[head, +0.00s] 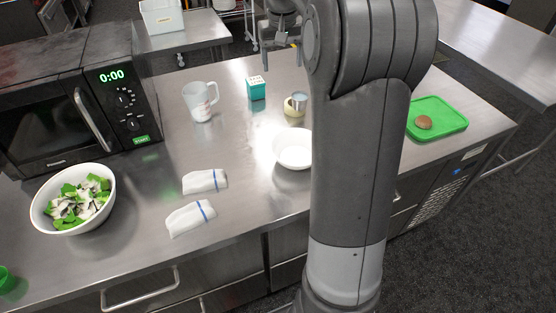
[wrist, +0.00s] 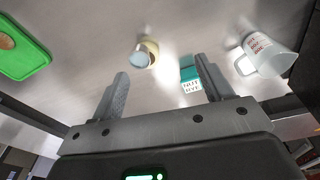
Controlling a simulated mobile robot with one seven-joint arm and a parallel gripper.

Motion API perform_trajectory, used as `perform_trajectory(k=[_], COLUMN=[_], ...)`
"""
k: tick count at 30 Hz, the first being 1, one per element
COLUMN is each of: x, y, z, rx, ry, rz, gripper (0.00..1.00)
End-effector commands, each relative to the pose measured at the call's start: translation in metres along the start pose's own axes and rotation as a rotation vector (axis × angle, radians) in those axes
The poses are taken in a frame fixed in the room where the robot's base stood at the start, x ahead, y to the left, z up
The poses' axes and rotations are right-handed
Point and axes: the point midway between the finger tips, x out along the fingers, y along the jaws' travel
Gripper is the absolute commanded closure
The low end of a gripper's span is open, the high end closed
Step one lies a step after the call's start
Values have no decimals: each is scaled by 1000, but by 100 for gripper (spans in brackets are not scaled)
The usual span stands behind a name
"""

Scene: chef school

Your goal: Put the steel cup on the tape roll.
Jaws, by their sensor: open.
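The small steel cup (head: 299,99) is at the pale yellow tape roll (head: 290,112) on the steel counter, overlapping its right part in the head view. In the wrist view the cup (wrist: 139,59) overlaps one side of the roll (wrist: 152,47). The cup looks upright and seems to rest on or in the roll; I cannot tell which. My gripper (head: 281,45) is raised above the counter behind them. It is open and empty, with its two fingers (wrist: 161,66) apart and clear of the cup.
A teal box (head: 256,88) and a measuring jug (head: 202,101) stand left of the roll; a white bowl (head: 294,150) is in front. A green tray (head: 446,121) with a brown item lies right. A microwave (head: 70,100), salad bowl (head: 42,215) and two folded cloths (head: 190,218) are left.

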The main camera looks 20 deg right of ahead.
Motion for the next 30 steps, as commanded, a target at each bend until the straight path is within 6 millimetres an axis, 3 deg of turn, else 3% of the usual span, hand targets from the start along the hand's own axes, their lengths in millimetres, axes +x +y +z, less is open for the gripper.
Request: perform_trajectory(k=[1,6,14,24,30], x=[-12,-38,-56,-41,-21], y=[-11,-37,-66,-86,-90], z=[16,69,158,274,320], rx=[-13,-44,-85,-131,-148], ry=[21,82,179,301,352], rz=[4,8,-4,-52,-83], gripper=[28,28,28,28,28])
